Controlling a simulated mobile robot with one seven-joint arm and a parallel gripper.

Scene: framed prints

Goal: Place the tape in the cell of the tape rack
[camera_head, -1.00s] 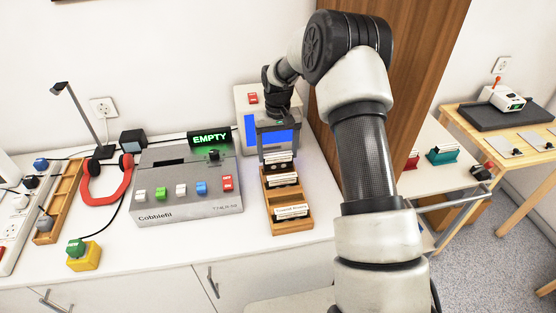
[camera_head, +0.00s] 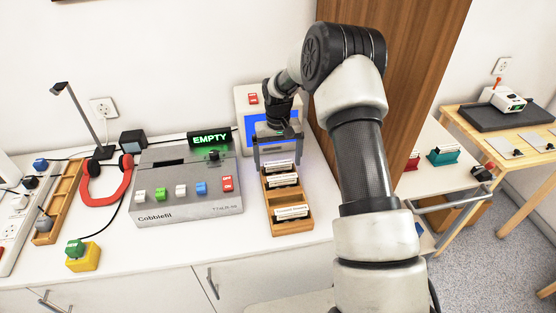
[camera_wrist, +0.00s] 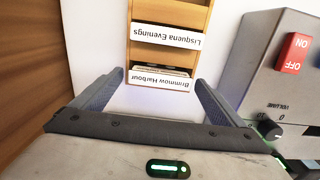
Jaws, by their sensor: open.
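The wooden tape rack (camera_head: 268,210) stands on the white counter, right of the grey Cobblefil machine. Its far-end cell holds a tape (camera_head: 279,166), labelled "Brimmow Harbour" in the wrist view (camera_wrist: 158,81). A second tape (camera_head: 283,181), labelled "Lisquena Evenings" in the wrist view (camera_wrist: 167,37), sits in the cell in front of it. A third tape (camera_head: 291,212) lies at the near end, its label too small to read. My gripper (camera_head: 278,161) is open at the rack's far end. In the wrist view its fingers (camera_wrist: 159,82) are spread wide with nothing gripped between them.
The grey machine (camera_head: 190,190) with its "EMPTY" display stands close left of the rack. A pale device with a blue screen (camera_head: 252,125) is behind my gripper. A wooden panel (camera_head: 405,90) rises to the right. The counter in front of the rack is clear.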

